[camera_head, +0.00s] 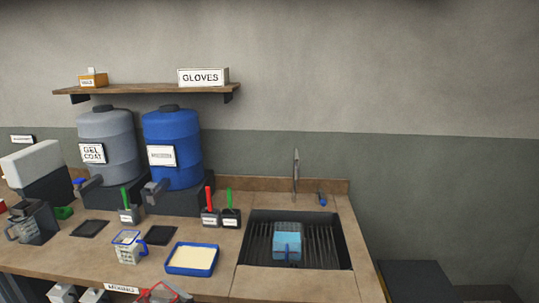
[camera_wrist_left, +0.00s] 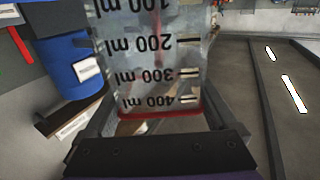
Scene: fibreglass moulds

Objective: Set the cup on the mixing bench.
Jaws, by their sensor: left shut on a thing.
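A clear measuring cup (camera_wrist_left: 155,70) with black ml marks and a red rim fills the middle of the left wrist view, its printing upside down there. My left gripper (camera_wrist_left: 150,85) is shut on it, with a dark finger on either side. A red rim (camera_head: 160,292), apparently of the same cup, shows at the bottom edge of the head view, mostly cut off. My right gripper is not in view.
On the bench are a blue-rimmed cup (camera_head: 128,250), a blue tray (camera_head: 192,258), dark pads (camera_head: 160,235), several small pots with coloured handles, a grey drum (camera_head: 106,140) and a blue drum (camera_head: 173,140). A sink (camera_head: 320,245) with a blue object stands right. A shelf (camera_head: 150,91) hangs above.

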